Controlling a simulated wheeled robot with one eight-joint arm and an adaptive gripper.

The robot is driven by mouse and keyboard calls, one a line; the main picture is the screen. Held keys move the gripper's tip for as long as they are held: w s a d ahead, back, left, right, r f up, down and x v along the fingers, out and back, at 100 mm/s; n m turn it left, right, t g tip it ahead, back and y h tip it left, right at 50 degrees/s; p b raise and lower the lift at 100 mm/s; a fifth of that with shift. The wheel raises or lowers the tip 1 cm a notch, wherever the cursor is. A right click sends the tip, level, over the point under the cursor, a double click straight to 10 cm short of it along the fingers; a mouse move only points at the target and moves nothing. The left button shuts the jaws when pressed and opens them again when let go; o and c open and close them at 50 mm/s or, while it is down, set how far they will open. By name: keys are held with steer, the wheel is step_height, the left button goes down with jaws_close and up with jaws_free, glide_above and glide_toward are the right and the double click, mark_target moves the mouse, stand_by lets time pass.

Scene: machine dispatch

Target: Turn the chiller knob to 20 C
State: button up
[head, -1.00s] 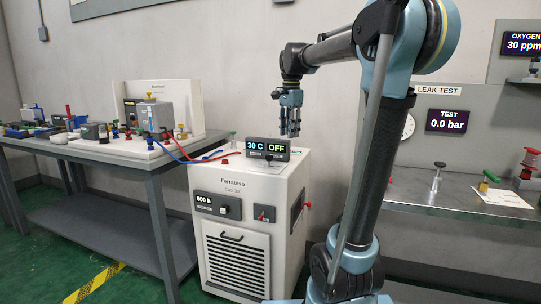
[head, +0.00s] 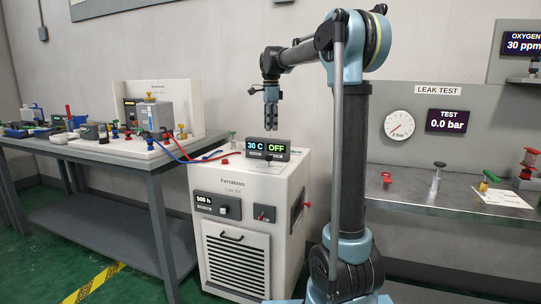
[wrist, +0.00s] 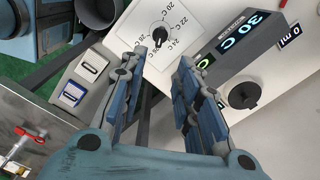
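The chiller (head: 237,240) is a white cabinet, and its top display (head: 268,148) reads 30 C and OFF. The 30 C also shows on the display in the wrist view (wrist: 238,32). A small black knob (wrist: 160,36) sits on a white dial plate with temperature marks around it, 22 C and 24 C among them. Its exact pointing is hard to read. My gripper (wrist: 160,68) is open and empty, its blue fingers spread below the dial in the picture. In the head view my gripper (head: 271,128) hangs pointing down above the chiller top, apart from it.
A workbench (head: 110,150) with hoses and parts is at left; a leak test bench (head: 430,192) is at right.

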mark_target(269, 161)
step_height(269, 161, down, 13)
steer(key=shift+r, duration=0.15)
stand_by(0.4)
jaws_close()
